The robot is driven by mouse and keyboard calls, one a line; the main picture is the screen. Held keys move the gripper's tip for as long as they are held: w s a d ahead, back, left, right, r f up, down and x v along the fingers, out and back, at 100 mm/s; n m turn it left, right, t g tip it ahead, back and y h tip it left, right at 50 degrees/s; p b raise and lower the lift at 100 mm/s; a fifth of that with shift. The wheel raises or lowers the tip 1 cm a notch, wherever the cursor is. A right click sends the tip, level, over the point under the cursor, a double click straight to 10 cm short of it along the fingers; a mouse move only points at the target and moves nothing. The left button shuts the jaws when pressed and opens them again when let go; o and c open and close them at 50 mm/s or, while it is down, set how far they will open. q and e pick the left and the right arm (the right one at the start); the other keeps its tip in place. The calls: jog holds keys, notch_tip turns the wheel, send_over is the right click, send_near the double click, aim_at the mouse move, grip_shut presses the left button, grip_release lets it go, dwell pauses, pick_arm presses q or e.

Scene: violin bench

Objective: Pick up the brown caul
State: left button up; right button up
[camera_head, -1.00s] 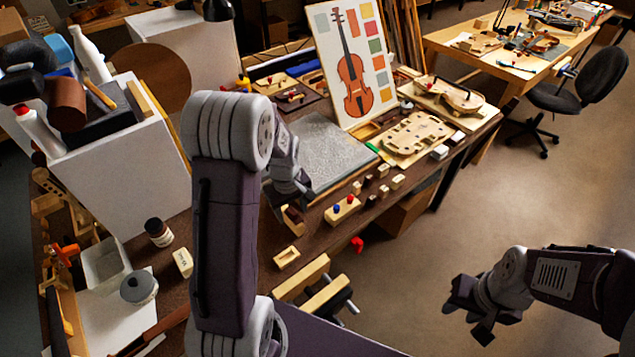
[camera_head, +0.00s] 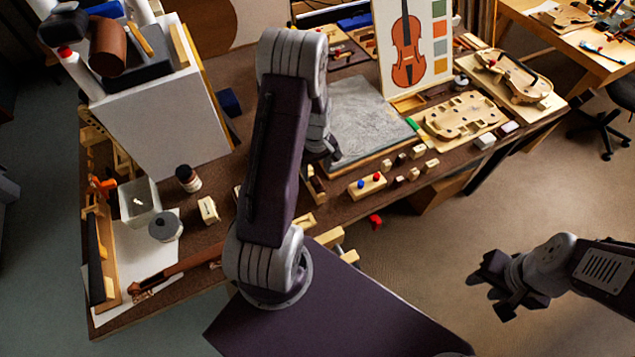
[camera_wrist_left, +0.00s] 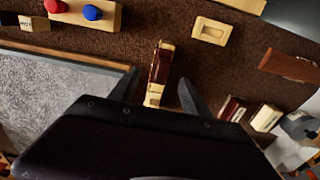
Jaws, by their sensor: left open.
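The brown caul (camera_wrist_left: 161,64) is a small dark reddish-brown block with pale wood at its ends, lying on the brown bench (camera_wrist_left: 140,38). In the left wrist view it lies in the gap between the fingertips of my left gripper (camera_wrist_left: 160,88), which is open; I see no grip on it. In the head view the caul (camera_head: 315,184) shows as a small block just right of my left arm, and the left gripper (camera_head: 328,155) is partly hidden by its own arm. My right gripper (camera_head: 497,288) is off the bench at the right, its fingers apart and empty.
A pale block with red and blue knobs (camera_head: 367,186) stands to the right of the caul. A grey slab (camera_head: 368,125) lies behind it. A slotted pale block (camera_wrist_left: 211,31) is close by. Jars (camera_head: 187,179) and a violin neck (camera_head: 175,272) are at left.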

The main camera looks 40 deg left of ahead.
aim_at(316, 179)
pick_arm(q)
jog(key=shift+s+f, duration=0.15)
jog(key=shift+f, duration=0.2)
notch_tip(316, 179, down, 4)
jog(key=shift+d+p, duration=0.1)
jog(key=shift+p, duration=0.2)
jog(key=shift+w+f, duration=0.2)
jog(key=shift+s+r, duration=0.1)
jog(key=shift+s, duration=0.05)
jog(key=c, duration=0.6)
grip_shut()
jog(key=shift+r, duration=0.1)
